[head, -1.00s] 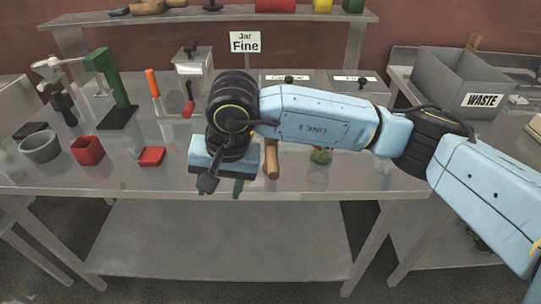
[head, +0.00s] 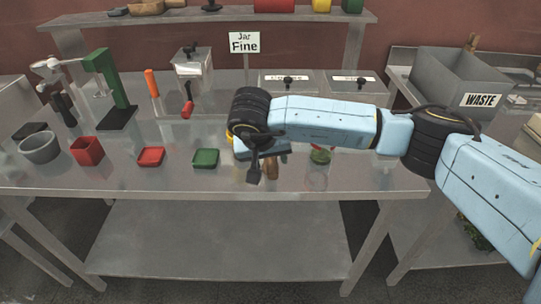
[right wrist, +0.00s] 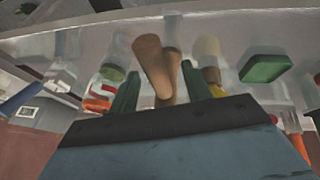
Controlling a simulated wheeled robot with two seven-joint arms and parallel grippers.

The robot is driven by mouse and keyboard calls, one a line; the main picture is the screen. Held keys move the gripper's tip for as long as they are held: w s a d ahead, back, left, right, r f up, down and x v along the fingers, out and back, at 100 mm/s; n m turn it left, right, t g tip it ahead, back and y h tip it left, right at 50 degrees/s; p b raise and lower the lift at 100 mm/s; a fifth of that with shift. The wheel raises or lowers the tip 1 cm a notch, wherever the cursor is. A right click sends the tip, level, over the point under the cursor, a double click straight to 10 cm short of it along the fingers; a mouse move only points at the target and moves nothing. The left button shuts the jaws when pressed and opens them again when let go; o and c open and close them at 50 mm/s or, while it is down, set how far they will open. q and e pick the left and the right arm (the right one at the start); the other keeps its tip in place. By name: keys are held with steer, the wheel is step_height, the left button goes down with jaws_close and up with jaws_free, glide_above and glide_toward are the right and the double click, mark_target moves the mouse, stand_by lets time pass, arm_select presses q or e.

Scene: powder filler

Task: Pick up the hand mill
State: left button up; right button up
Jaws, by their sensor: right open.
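A brown wooden piece with rounded, cylinder-like parts, which looks like the hand mill (head: 271,168), is on the table near its front, partly hidden by my right wrist. In the right wrist view the hand mill (right wrist: 157,62) shows between the two green fingers of my right gripper (right wrist: 160,72). The fingers are apart on either side of it, and I see no contact. In the head view my right gripper (head: 252,155) is over the table, just left of the hand mill, with its fingertips hidden. My left gripper is not in view.
A green dish (head: 205,158) and a red dish (head: 151,156) lie to the left. A jar with green (head: 320,155) stands close on the right. Further left are a red cup (head: 87,150), a grey bowl (head: 40,147) and a green stand (head: 112,90). Lidded bins are behind.

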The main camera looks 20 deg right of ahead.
steer(key=x, duration=0.4)
steer(key=shift+d, duration=0.2)
steer(key=shift+w, duration=0.1)
jaws_close()
